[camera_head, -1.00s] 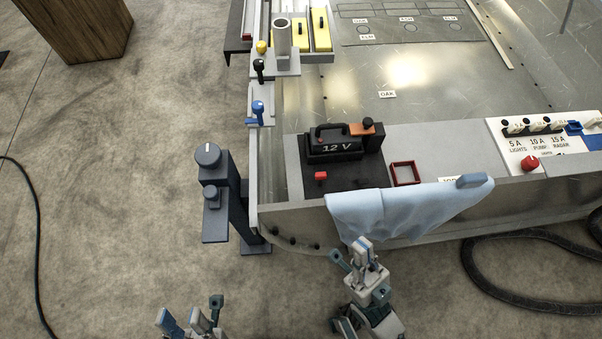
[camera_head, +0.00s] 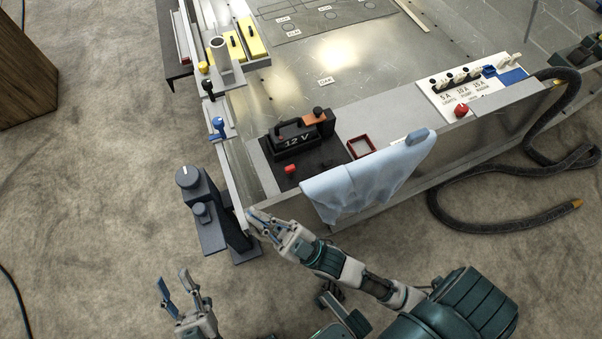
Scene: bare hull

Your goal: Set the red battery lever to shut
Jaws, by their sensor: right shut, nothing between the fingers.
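The small red lever (camera_head: 290,169) sits on the black plate in front of the black 12 V battery (camera_head: 300,142). Its exact setting is too small to tell. My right gripper (camera_head: 260,220) is shut and empty. It appears by the hull's near left corner, below and left of the red lever in the picture and apart from it. My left gripper (camera_head: 174,282) is at the lower left over the floor, with its fingers apart and nothing between them.
A light blue cloth (camera_head: 350,190) hangs over the hull's near edge, right of my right gripper. A dark post with a knob (camera_head: 190,178) stands at the hull's left corner. A red square frame (camera_head: 361,147) and a fuse panel with a red knob (camera_head: 461,110) lie further right.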

